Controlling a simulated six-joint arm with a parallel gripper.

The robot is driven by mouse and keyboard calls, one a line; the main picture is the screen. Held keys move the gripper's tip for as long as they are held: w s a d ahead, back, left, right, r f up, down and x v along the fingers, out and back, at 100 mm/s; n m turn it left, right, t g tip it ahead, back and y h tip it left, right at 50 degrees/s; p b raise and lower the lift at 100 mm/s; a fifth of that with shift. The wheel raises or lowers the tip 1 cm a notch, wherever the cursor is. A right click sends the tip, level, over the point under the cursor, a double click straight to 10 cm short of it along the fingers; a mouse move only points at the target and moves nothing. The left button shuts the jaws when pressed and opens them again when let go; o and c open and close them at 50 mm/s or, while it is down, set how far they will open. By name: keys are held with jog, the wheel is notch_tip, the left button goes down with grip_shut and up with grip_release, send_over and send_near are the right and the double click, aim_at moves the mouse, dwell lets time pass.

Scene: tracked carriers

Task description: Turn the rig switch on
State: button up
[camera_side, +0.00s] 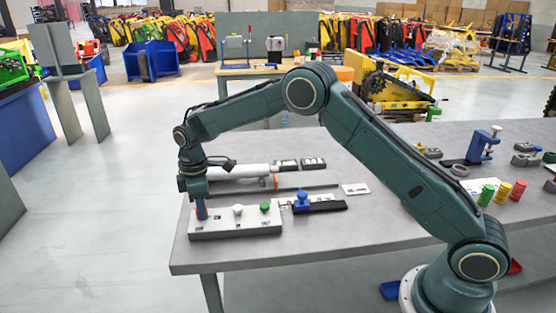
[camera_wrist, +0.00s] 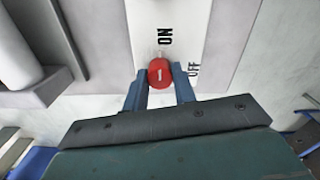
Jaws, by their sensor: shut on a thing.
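The rig switch is a pale panel (camera_side: 234,229) near the table's left front edge. Its red knob (camera_wrist: 161,73), marked 1, shows in the wrist view between the two blue fingers of my gripper (camera_wrist: 161,84). The fingers are shut on the red knob. The panel (camera_wrist: 190,20) carries the words ON and OFF; the knob lies below ON and to the left of OFF. In the side view my gripper (camera_side: 201,213) reaches down to the panel's left end and hides the red knob. A white knob (camera_side: 238,209) and a green knob (camera_side: 264,207) stand farther right on the panel.
A blue clamp-like part (camera_side: 301,201) and a dark strip (camera_side: 328,206) lie right of the panel. A light grey cylinder (camera_side: 238,172) lies behind it. Green, yellow and red cylinders (camera_side: 503,192) stand at the table's right. The tabletop (camera_side: 310,235) in front is clear.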

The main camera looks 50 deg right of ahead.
jog(key=o, duration=1)
jog(key=shift+r, duration=0.15)
notch_tip(320, 180, up, 14)
dwell(0.4)
